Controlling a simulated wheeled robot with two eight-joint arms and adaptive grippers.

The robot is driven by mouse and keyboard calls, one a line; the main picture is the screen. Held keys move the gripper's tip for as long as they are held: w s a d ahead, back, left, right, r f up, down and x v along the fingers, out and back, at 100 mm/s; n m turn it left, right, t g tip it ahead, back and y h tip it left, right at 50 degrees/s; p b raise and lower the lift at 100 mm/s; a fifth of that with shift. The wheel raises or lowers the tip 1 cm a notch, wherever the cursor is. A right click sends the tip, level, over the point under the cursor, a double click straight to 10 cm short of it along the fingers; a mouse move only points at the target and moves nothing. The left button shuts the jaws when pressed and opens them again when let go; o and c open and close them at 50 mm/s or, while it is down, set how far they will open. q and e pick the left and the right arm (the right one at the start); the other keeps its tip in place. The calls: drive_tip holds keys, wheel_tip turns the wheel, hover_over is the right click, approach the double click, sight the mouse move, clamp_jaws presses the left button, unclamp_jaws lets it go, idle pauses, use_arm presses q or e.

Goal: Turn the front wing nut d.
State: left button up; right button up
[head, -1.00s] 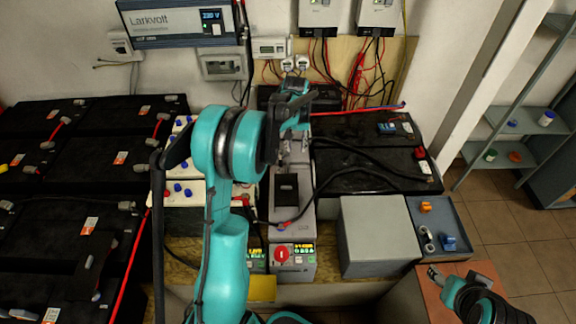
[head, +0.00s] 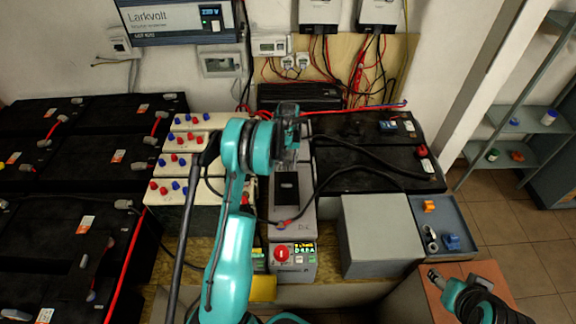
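My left gripper (head: 288,164) points down over the far end of the grey unit (head: 290,207), a long grey case with a black panel on top and a red knob (head: 281,253) on its front. The gripper's fingers are small and partly hidden by my wrist, so whether they are apart or touch anything is unclear. I cannot pick out wing nut d; the spot below my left gripper is hidden. My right gripper (head: 434,275) is low at the right, over a brown-red surface (head: 489,273), with nothing visible in it; its fingers are too small to read.
Black batteries (head: 62,240) fill the left. White batteries (head: 180,166) with red and blue caps stand beside my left arm. Black cables (head: 345,150) cross the black batteries at right. A grey box (head: 381,236) and a blue-grey tray (head: 463,226) with small orange and blue parts stand front right.

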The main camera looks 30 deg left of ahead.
use_arm(q)
drive_tip(key=shift+f, duration=0.1)
drive_tip(key=shift+c, duration=0.4)
clamp_jaws()
drive_tip(key=shift+m, duration=0.3)
drive_tip(key=m, duration=0.4)
drive_tip(key=shift+a, duration=0.1)
drive_tip(key=m, duration=0.5)
drive_tip(key=shift+a, duration=0.1)
drive_tip(key=m, duration=0.4)
drive_tip(key=shift+a, duration=0.1)
drive_tip(key=shift+w+m, duration=0.1)
drive_tip(key=shift+m, duration=2.1)
